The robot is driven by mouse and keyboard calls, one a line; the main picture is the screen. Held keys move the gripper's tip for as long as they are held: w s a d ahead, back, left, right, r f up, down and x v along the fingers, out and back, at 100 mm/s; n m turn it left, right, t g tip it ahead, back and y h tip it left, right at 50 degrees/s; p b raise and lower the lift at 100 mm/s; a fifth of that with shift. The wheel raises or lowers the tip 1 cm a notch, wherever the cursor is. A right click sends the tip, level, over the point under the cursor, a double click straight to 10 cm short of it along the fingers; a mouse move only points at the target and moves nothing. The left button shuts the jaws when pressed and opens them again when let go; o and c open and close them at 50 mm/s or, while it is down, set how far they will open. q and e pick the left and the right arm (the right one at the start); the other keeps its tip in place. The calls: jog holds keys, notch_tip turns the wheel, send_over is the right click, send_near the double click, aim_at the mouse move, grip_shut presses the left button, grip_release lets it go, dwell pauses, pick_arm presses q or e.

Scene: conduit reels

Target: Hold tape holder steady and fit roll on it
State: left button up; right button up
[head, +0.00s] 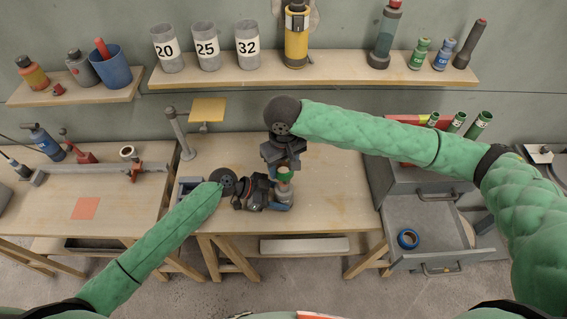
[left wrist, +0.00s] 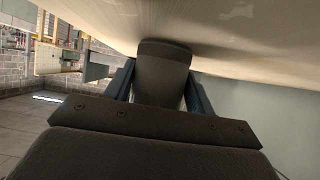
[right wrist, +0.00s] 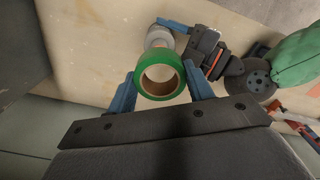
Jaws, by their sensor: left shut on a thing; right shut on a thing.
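The green tape roll (right wrist: 145,88) is held between the two blue fingers of my right gripper (right wrist: 160,90), its open brown core showing in the right wrist view. In the head view the roll (head: 284,173) is just above the tape holder (head: 284,187). The holder's pale grey round end (right wrist: 158,38) shows just beyond the roll; I cannot tell whether they touch. My left gripper (head: 282,204) is low over the bench, shut on the holder from the left. In the left wrist view a dark part (left wrist: 163,75) of the holder fills the space between its fingers.
The workbench (head: 335,190) is mostly clear right of the grippers. A grey box (head: 187,187) sits left of my left gripper. A yellow-topped stand (head: 207,110) is behind.

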aim_at(283, 182)
jog(key=shift+f, duration=3.85)
dwell(2.0)
jog(key=o, duration=0.9)
jog(key=shift+o, duration=0.2)
jog(key=shift+s, duration=0.1)
jog(key=shift+a, duration=0.1)
jog(key=shift+r, duration=0.1)
jog(key=shift+r, duration=0.35)
jog(key=r, duration=1.1)
jog(key=shift+d, duration=0.2)
